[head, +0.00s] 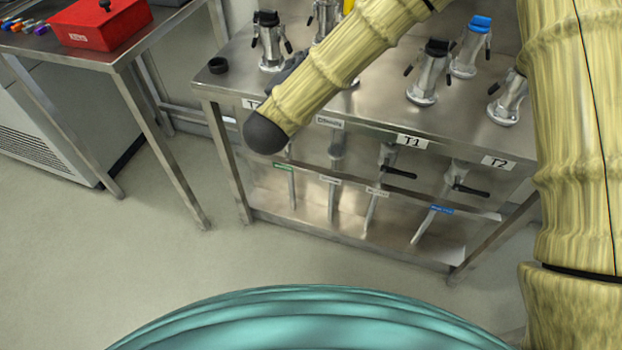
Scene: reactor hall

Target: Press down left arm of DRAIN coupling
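A steel bench (375,118) carries several metal couplings with side arms. A small label (330,122) on its front edge seems to read DRAIN, but it is too small to be sure. The coupling behind that label is mostly hidden by my arm. A black-capped coupling (270,48) stands at the left, another (425,80) right of my arm; both have side arms angled down. My yellowish sleeved arm crosses the bench, its dark rounded end in front of the edge. A dark grey shape beside the left coupling may be part of my gripper; its fingers are hidden.
A blue-capped coupling (467,50) and another coupling (507,103) stand at the right. A black ring (218,65) lies at the bench's left corner. Valve handles (470,188) project below the top. A red box (98,24) sits on the left table. Floor is clear in front.

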